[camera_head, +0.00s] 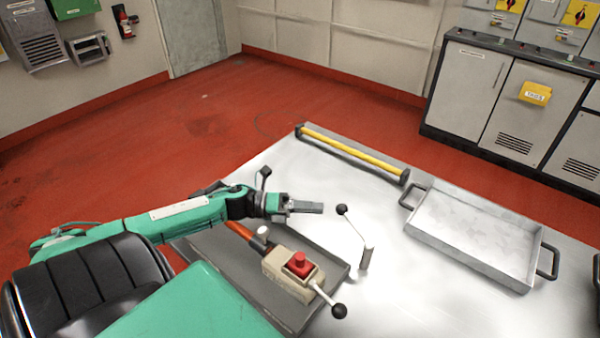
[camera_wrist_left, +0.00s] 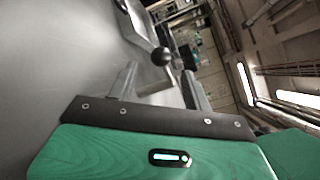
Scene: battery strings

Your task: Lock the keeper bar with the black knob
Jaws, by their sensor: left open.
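A thin metal bar with a black knob (camera_head: 342,209) on its end slants up and left from a short metal post (camera_head: 366,258) on the table. I take this as the keeper bar; a second black knob (camera_head: 339,311) ends a lever on the beige box. My left gripper (camera_head: 318,207) is just left of the first knob, apart from it in the head view. In the left wrist view a black knob (camera_wrist_left: 161,56) shows between the spread fingers (camera_wrist_left: 160,82), around their tips; I cannot tell whether they touch it. My right gripper is out of view.
The beige box with a red button (camera_head: 299,264) sits on a grey tray (camera_head: 222,250) in front of my left arm. A yellow bar (camera_head: 350,149) lies along the table's back edge. An empty metal tray (camera_head: 470,262) is at right.

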